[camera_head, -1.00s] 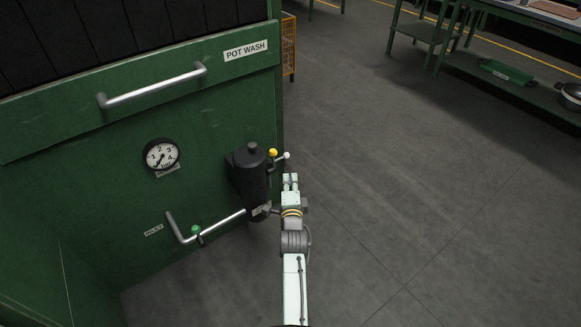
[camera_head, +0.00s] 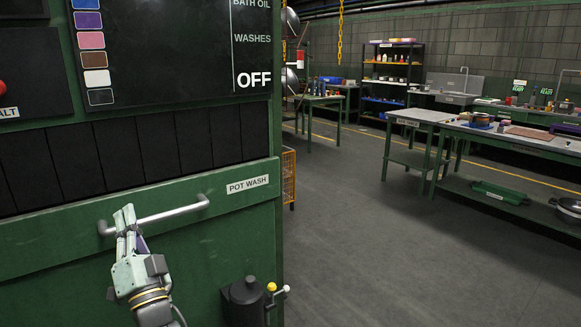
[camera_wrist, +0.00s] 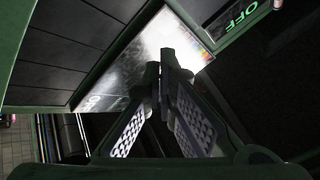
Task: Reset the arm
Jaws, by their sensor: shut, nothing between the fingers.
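My gripper (camera_head: 125,222) is raised in front of the green pot wash machine (camera_head: 60,250), at lower left in the head view. Its fingers point up and are closed together with nothing between them. In the picture they overlap the left end of the silver bar handle (camera_head: 170,214); I cannot tell whether they touch it. In the wrist view the two fingers (camera_wrist: 168,75) meet at their tips in front of a bright, shiny panel.
A black cylinder (camera_head: 243,302) with yellow and white knobs juts from the machine, right of my arm. Dark strips (camera_head: 110,158) hang above the handle. Open grey floor (camera_head: 370,255) lies to the right, with green workbenches (camera_head: 490,140) beyond.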

